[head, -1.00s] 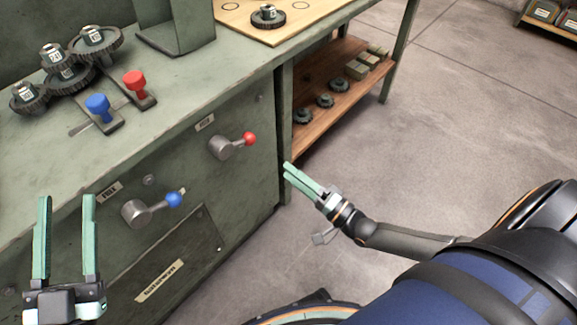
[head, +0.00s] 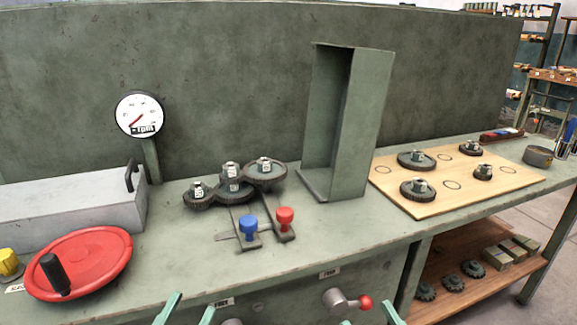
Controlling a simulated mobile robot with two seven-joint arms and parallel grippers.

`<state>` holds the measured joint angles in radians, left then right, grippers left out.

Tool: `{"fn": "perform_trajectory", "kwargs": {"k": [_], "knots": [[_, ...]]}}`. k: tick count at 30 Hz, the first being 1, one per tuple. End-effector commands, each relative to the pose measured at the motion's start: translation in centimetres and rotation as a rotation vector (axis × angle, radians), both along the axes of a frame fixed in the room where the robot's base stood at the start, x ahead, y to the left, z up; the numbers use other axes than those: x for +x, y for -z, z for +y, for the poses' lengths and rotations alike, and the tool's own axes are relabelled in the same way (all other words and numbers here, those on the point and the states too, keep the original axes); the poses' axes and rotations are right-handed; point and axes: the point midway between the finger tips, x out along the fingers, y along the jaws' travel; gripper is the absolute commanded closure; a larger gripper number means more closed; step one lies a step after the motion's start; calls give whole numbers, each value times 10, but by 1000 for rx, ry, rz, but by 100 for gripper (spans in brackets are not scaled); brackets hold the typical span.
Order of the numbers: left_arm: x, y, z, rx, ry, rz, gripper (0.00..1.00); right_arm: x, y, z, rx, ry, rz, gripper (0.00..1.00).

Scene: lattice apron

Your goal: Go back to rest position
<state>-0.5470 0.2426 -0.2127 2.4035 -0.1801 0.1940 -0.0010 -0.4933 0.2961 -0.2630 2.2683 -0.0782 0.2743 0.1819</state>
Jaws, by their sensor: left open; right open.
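My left gripper (head: 188,313) shows only as two pale green fingertips at the bottom edge, spread apart with nothing between them. My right gripper (head: 369,318) shows as two pale green fingertips at the bottom edge, right of the left one, also apart and empty. Both are in front of the green workbench (head: 300,235), near its lower front panel. The rest of both arms is out of view.
The bench carries a red handwheel (head: 85,262), meshed gears (head: 232,180), blue (head: 249,225) and red (head: 285,218) knobs, a gauge (head: 140,114) and an upright metal housing (head: 350,125). A wooden board (head: 455,200) with gears lies right.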

Motion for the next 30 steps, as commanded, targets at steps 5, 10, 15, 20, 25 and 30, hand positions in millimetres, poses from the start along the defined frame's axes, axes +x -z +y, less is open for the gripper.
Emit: {"fn": "perform_trajectory", "kwargs": {"k": [5, 10, 15, 20, 25, 30], "knots": [[0, 0, 0, 0, 0, 0, 50, -12, -42, -16, -211, 182, -122, 24], [12, 6, 4, 1, -25, 137, 50, 2, -32, -19, -221, 180, 22, 24], [19, 22, 9, 1, -51, 290, 50, 9, -15, -24, -232, 188, 178, 24], [18, 42, 16, 1, -83, 487, 50, 8, 5, -30, -247, 197, 376, 24], [1, 73, 23, 3, -123, 748, 50, -9, 35, -37, -264, 203, 640, 24], [-32, 102, 29, 2, -154, 994, 50, -42, 64, -43, -278, 202, 890, 24]]}}
